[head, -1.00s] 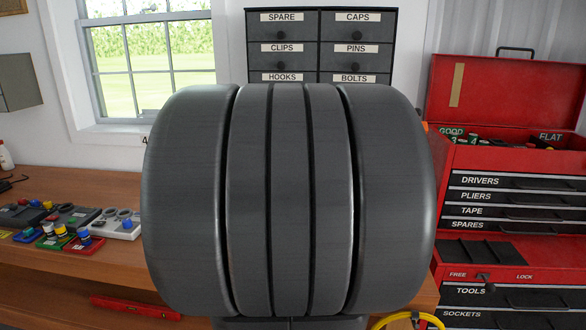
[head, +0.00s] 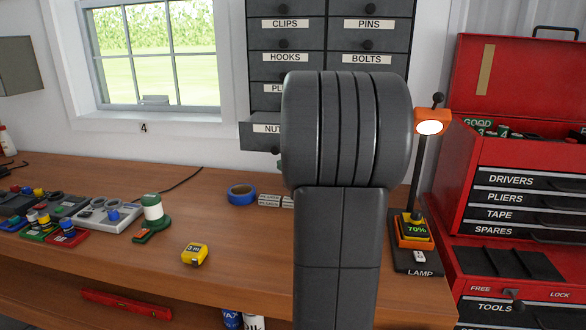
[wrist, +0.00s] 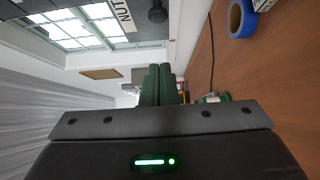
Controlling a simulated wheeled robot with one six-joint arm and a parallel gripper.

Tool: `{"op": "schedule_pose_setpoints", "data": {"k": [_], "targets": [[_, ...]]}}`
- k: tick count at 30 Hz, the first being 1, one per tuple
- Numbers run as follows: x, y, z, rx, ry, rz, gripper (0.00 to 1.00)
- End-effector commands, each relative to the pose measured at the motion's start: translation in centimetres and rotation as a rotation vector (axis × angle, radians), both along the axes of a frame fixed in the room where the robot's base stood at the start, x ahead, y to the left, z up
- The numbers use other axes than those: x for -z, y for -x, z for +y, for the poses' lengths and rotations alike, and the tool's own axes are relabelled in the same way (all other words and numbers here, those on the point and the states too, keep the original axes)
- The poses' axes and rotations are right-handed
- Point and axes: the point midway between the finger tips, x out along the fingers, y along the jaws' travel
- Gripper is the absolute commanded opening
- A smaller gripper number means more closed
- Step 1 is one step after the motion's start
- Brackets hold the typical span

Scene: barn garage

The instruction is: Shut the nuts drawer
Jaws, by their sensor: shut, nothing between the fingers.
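The nuts drawer (head: 255,138) is the lowest one I see in the left column of the grey cabinet. Its front stands out from the cabinet, so it is pulled partly open. My arm hides its right part in the head view. In the wrist view its labelled front (wrist: 95,12) and round dark knob (wrist: 157,14) show at the top, turned sideways. My gripper (wrist: 158,68) has its green fingers together and empty. They point towards the drawer side of the picture, apart from the knob.
The cabinet (head: 328,50) hangs above the wooden bench (head: 160,215). A lamp (head: 418,200) and red toolbox (head: 500,130) stand at right.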

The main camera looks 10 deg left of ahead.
Motion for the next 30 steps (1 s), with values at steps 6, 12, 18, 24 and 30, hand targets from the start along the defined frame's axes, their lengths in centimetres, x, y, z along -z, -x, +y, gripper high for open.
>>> {"op": "schedule_pose_setpoints", "data": {"k": [6, 12, 18, 24, 30], "targets": [[-0.2, -3.6, 3.5, -0.002, 0.000, 0.003, 0.00], [-0.1, -6.4, 3.6, 0.003, 0.000, 0.003, 0.00], [0.0, -7.8, 3.6, 0.003, 0.001, 0.002, 0.00], [0.0, -8.0, 3.5, 0.002, 0.000, 0.001, 0.00], [0.0, -8.0, 3.5, 0.002, 0.000, 0.001, 0.00]]}}
